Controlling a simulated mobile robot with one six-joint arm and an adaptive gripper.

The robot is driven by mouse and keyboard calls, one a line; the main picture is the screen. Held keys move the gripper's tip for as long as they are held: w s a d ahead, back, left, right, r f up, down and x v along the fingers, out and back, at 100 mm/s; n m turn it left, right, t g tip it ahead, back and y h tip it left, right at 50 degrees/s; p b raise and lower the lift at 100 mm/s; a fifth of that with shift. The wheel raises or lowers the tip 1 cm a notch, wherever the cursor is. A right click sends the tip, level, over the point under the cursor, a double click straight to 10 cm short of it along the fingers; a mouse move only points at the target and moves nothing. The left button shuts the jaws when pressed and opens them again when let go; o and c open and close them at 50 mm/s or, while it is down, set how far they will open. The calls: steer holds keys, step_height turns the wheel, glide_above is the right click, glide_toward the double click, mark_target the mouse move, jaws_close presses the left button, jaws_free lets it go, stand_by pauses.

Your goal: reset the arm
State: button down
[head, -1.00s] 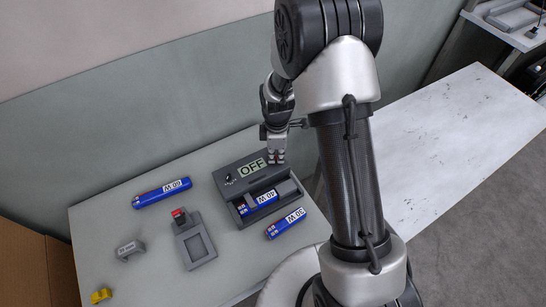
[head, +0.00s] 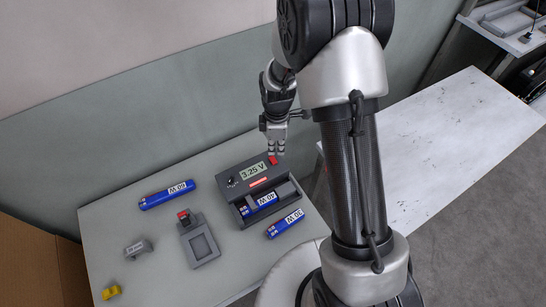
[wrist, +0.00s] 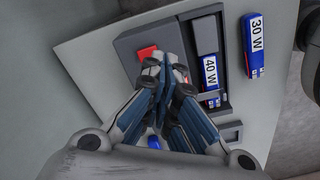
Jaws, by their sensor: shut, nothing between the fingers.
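My gripper (head: 273,153) is shut and empty, pointing down over the back right corner of a dark grey tester box (head: 236,198). Its fingertips are close to a red button (head: 273,160); contact cannot be told. The box's display (head: 254,171) reads 3.25 V, with a red strip below it. A blue 40 W unit (head: 263,201) lies in the box's recess. In the wrist view the shut fingers (wrist: 168,65) are beside the red button (wrist: 147,52), and the 40 W unit (wrist: 210,72) is to their right.
A blue 30 W unit (head: 285,224) lies right of the box, and a 60 W one (head: 167,194) at the back left. A grey holder with a red part (head: 200,245), a small grey block (head: 134,249) and a yellow piece (head: 111,292) are on the table. A white table (head: 440,140) stands right.

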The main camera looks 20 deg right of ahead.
stand_by(0.4)
steer(key=s+r+m+t, duration=0.1)
steer(key=s+r+m, duration=0.25)
steer(key=r, duration=0.55)
steer(key=s+r+m+t, duration=0.1)
steer(key=s+r+m, duration=0.25)
steer(key=r, duration=0.65)
steer(key=s+r+m+t, duration=0.1)
steer(key=s+r+m, duration=0.1)
steer(key=s, duration=0.3)
steer(key=s+r+m+b, duration=0.1)
steer(key=s+r+m, duration=0.2)
steer(key=s, duration=0.3)
steer(key=s+r+m+t, duration=0.1)
steer(key=s+r+m, duration=0.1)
steer(key=s, duration=0.4)
steer(key=shift+a+r+m+t, duration=0.15)
steer(key=shift+r+m+t, duration=0.2)
steer(key=shift+m, duration=0.15)
